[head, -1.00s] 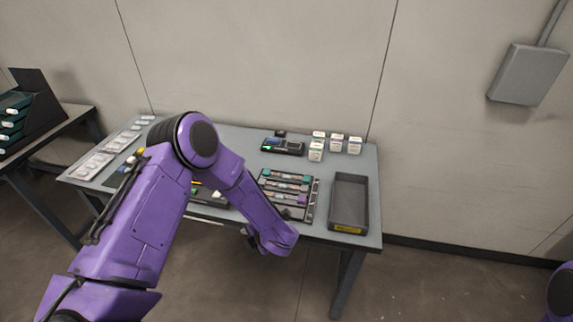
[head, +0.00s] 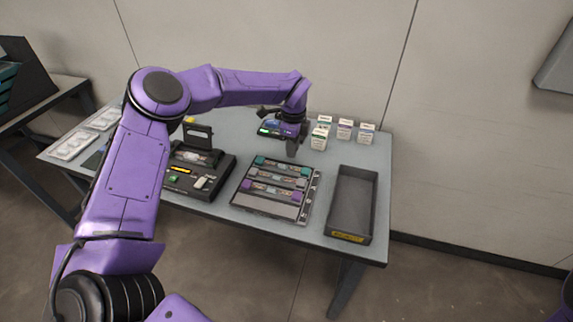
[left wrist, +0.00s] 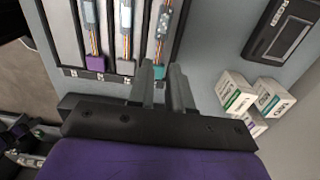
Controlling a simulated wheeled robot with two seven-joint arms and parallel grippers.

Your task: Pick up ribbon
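A tray (head: 268,206) on the table holds three ribbons lying in parallel rows: one with teal ends (head: 259,161), one with grey ends (head: 250,170) and one with purple ends (head: 245,184). In the left wrist view the teal end (left wrist: 160,72), the grey-white end (left wrist: 125,66) and the purple end (left wrist: 95,63) show. My left gripper (head: 283,140) is above the table behind the tray. In the left wrist view its fingers (left wrist: 161,68) stand apart with a narrow gap, near the teal end in the picture, holding nothing visible. My right gripper is not in view.
A black splicer (head: 215,180) with its lid up stands left of the tray. An empty dark bin (head: 342,236) stands to the right. White boxes (head: 319,139) and a handheld device (head: 270,132) are at the back. White packets (head: 72,146) lie at the far left.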

